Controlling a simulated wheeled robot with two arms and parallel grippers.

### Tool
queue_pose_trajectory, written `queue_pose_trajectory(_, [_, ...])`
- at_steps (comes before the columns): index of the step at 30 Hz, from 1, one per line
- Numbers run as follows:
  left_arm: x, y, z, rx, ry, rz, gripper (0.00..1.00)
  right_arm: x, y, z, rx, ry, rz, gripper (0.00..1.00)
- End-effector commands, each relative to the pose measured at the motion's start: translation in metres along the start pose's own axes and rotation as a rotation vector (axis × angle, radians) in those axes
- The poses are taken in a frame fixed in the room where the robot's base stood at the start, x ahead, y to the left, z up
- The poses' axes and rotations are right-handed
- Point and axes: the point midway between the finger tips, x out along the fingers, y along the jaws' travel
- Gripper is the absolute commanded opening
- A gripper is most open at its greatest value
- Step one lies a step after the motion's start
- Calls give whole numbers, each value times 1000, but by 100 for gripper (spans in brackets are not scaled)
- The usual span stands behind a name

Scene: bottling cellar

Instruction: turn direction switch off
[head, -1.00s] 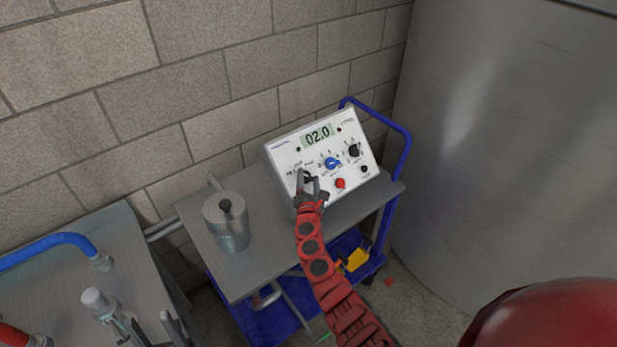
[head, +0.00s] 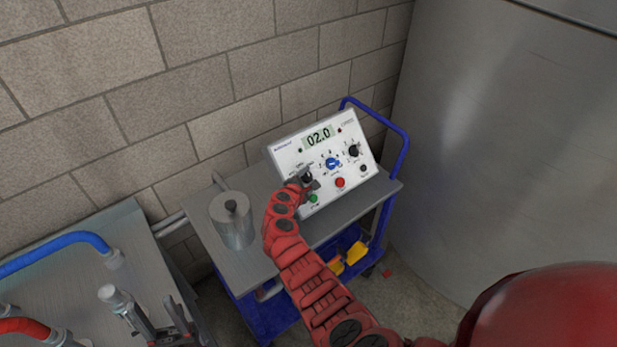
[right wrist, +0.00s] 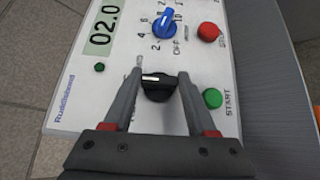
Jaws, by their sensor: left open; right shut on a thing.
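The white control box (head: 287,150) stands on the cart top, its display reading 02.0. My right gripper (head: 306,179) is at the black knob on the left of its panel, the likely direction switch. In the right wrist view, this black knob (right wrist: 158,88) with a white mark sits between the fingers of my right gripper (right wrist: 161,76), which is shut on it. The fingers hide part of the labels around it, so its setting cannot be read. My left gripper (head: 153,322) is open at the lower left, over the grey table, away from the box.
A blue knob (right wrist: 166,22), a red button (right wrist: 208,32) and a green start button (right wrist: 212,98) surround the black knob. A metal canister (head: 232,225) stands on the cart top (head: 262,262). A large steel tank (head: 480,150) bounds the right; a block wall is behind.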

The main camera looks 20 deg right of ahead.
Motion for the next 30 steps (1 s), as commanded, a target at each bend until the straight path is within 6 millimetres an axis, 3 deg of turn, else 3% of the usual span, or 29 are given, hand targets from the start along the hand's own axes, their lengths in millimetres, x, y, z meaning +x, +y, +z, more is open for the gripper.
queue_pose_trajectory(17, [1,0,0,0,0,0,50,0,0,0,21,-1,-26,2])
queue_pose_trajectory(18, [1,0,0,0,0,0,50,0,0,0,21,-1,-26,65])
queue_pose_trajectory(22, [1,0,0,0,0,0,50,0,0,0,21,-1,-26,88])
queue_pose_trajectory(30, [1,0,0,0,0,0,50,0,0,0,20,-1,-25,88])
